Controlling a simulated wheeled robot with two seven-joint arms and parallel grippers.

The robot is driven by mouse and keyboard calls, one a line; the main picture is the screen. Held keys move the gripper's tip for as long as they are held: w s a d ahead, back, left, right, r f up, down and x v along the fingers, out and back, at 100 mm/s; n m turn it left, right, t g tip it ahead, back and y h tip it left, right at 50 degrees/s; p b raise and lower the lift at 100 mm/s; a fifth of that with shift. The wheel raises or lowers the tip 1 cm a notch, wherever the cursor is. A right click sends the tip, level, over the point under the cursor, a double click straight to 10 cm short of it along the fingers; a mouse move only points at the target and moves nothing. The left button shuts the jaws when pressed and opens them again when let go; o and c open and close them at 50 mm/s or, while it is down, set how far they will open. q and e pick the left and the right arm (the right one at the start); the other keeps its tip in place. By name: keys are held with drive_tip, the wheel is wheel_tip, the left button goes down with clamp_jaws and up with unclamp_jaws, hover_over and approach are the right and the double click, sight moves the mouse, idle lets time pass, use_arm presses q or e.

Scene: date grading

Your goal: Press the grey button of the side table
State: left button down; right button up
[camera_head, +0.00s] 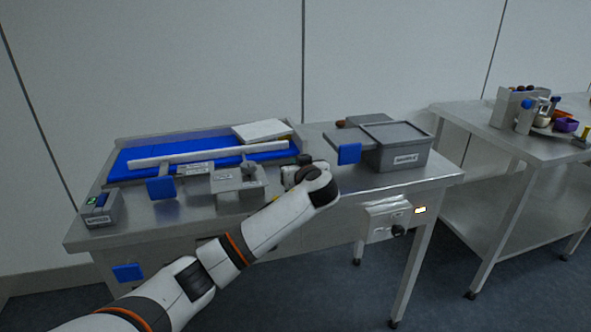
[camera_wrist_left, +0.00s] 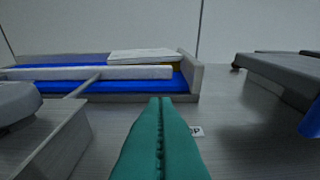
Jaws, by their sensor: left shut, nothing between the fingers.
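My left gripper (camera_wrist_left: 160,102) is shut and empty, its teal fingers pointing forward over the steel worktable (camera_head: 300,212). In the head view its wrist (camera_head: 318,188) hides the fingers. A second steel table (camera_head: 455,122) stands at the right. I cannot make out a grey button for certain in either view. A control box (camera_head: 383,222) with a dark knob and a lit display hangs under the worktable's front edge. My right gripper is not in view.
A blue belt tray (camera_head: 125,172) lies behind the gripper. A grey lidded bin (camera_head: 405,158) stands right of it, and a grey block with a knob (camera_head: 228,184) left. A green-screened device (camera_head: 98,208) is far left. Bowls (camera_head: 565,125) stand on the right table.

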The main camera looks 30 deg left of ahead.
use_arm(q)
drive_tip(key=v, duration=0.5)
drive_tip(key=shift+w+d+f, duration=0.1)
drive_tip(key=shift+s+d, duration=0.25)
drive_tip(key=shift+d, duration=0.1)
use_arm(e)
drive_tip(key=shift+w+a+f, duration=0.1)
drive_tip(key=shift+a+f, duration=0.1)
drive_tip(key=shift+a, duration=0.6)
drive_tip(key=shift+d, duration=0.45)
